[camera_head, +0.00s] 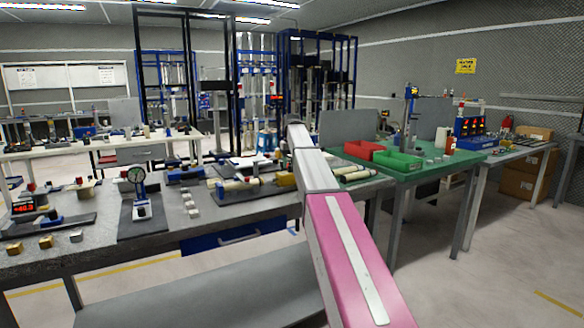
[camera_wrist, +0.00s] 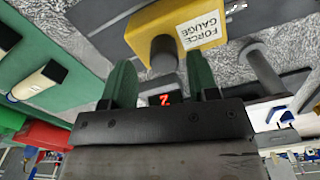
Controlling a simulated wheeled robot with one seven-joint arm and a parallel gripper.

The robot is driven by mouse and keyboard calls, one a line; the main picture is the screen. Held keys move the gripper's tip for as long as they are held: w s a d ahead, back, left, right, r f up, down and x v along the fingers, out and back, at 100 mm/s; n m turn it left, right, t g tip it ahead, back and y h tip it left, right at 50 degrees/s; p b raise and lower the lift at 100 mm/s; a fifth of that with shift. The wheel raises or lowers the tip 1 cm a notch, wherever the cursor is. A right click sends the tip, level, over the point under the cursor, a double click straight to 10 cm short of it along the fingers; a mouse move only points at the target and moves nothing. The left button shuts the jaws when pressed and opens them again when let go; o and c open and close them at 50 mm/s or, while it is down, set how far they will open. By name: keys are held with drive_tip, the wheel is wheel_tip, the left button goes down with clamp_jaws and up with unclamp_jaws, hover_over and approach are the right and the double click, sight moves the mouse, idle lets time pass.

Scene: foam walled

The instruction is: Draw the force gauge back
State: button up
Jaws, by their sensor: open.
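The force gauge (camera_wrist: 175,22) shows at the top of the wrist view as a yellow block with a white "FORCE GAUGE" label on a dark base. A red digit display (camera_wrist: 165,99) shows behind the fingers. In the head view a small yellow block (camera_head: 285,179), perhaps the gauge, lies beside my arm, which hides my gripper.
A grey cylinder (camera_wrist: 262,66) stands close to the right finger in the wrist view. A cream cylinder (camera_wrist: 40,80) lies on the left. In the head view, a dial gauge stand (camera_head: 139,190) is on the grey bench, and red (camera_head: 364,149) and green bins (camera_head: 398,161) sit right.

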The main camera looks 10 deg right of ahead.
wheel_tip(320, 180, up, 9)
idle(0.3)
